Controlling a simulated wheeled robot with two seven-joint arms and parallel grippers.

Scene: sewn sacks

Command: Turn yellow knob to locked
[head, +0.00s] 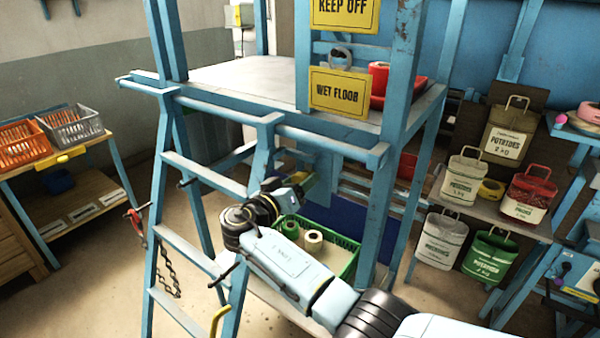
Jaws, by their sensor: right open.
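My right arm reaches in from the lower right, and my right gripper (298,188) is beside the blue ladder frame, under its platform. It is open. A small yellow-green patch (309,183) shows at its tip, in front of a light blue panel (322,165). I cannot tell whether this patch is the yellow knob, or whether the gripper touches it. The knob's setting and any locked mark cannot be read. My left gripper is not in view.
The blue ladder (196,170) stands close on the left of my arm. A green crate (347,262) with tape rolls lies below the gripper. Yellow signs (338,92) hang above. A workbench with baskets (72,127) stands left.

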